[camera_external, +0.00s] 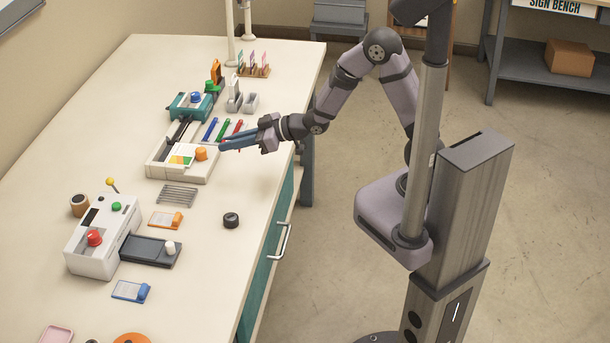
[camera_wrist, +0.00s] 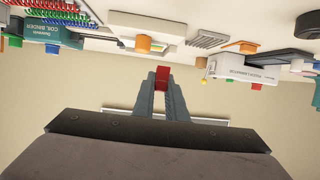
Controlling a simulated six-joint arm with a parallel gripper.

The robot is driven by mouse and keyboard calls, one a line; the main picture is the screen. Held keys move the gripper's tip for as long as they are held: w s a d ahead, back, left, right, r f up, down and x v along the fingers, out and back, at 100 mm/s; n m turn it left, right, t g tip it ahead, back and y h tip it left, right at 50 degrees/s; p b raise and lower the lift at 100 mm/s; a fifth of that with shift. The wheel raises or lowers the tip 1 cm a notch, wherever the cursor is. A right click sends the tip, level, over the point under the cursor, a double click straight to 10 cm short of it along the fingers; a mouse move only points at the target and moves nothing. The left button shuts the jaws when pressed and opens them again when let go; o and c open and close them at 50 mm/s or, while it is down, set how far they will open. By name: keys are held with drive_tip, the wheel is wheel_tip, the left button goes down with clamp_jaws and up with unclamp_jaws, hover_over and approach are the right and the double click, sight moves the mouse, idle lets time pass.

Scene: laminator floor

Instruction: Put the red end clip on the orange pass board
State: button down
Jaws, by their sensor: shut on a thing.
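My gripper (camera_external: 222,146) is shut on the red end clip (camera_wrist: 162,77), which shows between the fingertips in the wrist view. The gripper is above the bench, beside the white machine's orange knob. In the external view the clip is mostly hidden by the fingers. The clip is apart from the board.
The white machine (camera_external: 165,173) with an orange knob (camera_external: 201,153) stands beside my fingers. A grey ribbed rack (camera_external: 177,195) lies between it and the orange board. A black round piece (camera_external: 231,220), a laminator (camera_external: 92,255) and a blue board (camera_external: 130,291) are nearby.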

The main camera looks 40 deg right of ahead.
drive_tip(key=s+a+n+g+y+b, duration=0.1)
drive_tip(key=s+a+n+g, duration=0.1)
drive_tip(key=s+a, duration=0.5)
drive_tip(key=s+a+n+g+y, duration=0.2)
drive_tip(key=s+a+n+g, duration=0.15)
drive_tip(key=a, duration=0.75)
drive_tip(key=w+a+r+m+t, duration=0.1)
drive_tip(key=w+a+r, duration=0.1)
drive_tip(key=a+r, duration=0.1)
drive_tip(key=shift+w+a+m+h, duration=0.3)
drive_tip(key=shift+w+a+m, duration=0.1)
drive_tip(key=shift+a, duration=0.4)
drive_tip(key=shift+f+t, duration=0.1)
drive_tip(key=shift+t, duration=0.15)
hover_over(161, 219)
drive_tip(key=s+d, duration=0.2)
drive_tip(key=s, duration=0.1)
drive_tip(key=shift+f, duration=4.85)
drive_tip(key=shift+f, duration=0.1)
